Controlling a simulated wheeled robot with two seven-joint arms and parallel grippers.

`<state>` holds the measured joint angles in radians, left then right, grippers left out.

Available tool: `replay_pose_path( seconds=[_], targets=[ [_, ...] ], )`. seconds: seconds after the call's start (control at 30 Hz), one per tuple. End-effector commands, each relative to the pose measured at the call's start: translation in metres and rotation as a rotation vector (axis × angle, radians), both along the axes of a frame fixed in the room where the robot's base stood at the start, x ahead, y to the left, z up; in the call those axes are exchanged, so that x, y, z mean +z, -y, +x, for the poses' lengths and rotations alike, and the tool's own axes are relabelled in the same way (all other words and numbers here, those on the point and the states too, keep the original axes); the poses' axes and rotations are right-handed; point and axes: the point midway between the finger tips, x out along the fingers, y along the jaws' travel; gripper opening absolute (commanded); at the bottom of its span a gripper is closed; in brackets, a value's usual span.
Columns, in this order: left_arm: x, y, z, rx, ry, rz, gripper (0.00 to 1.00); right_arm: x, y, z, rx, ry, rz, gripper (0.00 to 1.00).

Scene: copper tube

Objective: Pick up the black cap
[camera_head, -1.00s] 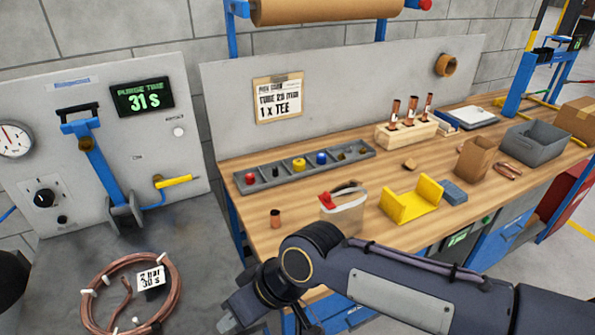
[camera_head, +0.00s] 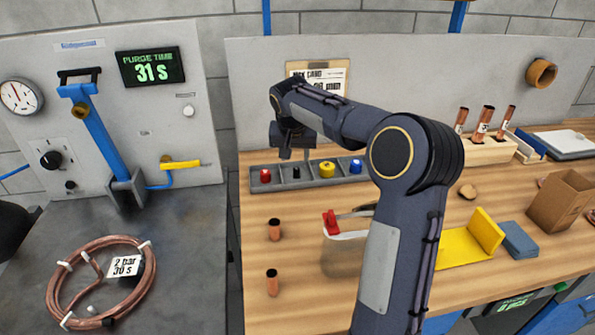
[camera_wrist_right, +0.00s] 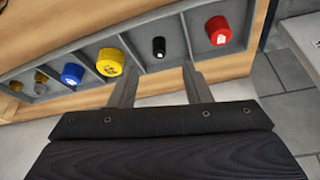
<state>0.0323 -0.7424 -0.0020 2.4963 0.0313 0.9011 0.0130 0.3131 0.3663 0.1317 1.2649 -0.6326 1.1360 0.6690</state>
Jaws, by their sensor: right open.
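The black cap (camera_head: 296,172) is a small dark cylinder in one compartment of the grey divided tray (camera_head: 325,183) at the back of the bench. In the right wrist view the cap (camera_wrist_right: 158,46) stands between a red cap (camera_wrist_right: 218,31) and a yellow cap (camera_wrist_right: 110,62). My right gripper (camera_head: 296,152) hangs just above the tray near the black cap. In the right wrist view its two fingers (camera_wrist_right: 156,72) are apart and empty, with the cap beyond the gap between their tips. My left gripper is not in view.
A blue cap (camera_head: 355,166) sits in the same tray. Two short copper pieces (camera_head: 273,282) stand on the wooden bench in front. A clear container with a red part (camera_head: 331,222) and a yellow bracket (camera_head: 470,243) are further right, partly behind my arm.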

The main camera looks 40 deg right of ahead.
Motion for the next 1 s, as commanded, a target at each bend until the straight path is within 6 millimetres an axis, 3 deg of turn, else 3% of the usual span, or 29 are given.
replay_pose_path(
  seconds=[0.6, 0.87, 1.0],
  targets=[
    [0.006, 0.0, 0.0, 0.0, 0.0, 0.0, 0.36, -0.068, 0.026, 0.024, -0.007, -0.001, -0.001, 0.44],
    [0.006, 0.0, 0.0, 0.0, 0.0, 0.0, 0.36, -0.072, 0.027, 0.024, -0.007, 0.0, -0.002, 0.44],
    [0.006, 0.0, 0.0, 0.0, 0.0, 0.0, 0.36, -0.071, 0.027, 0.025, -0.007, 0.0, -0.002, 0.29]
  ],
)
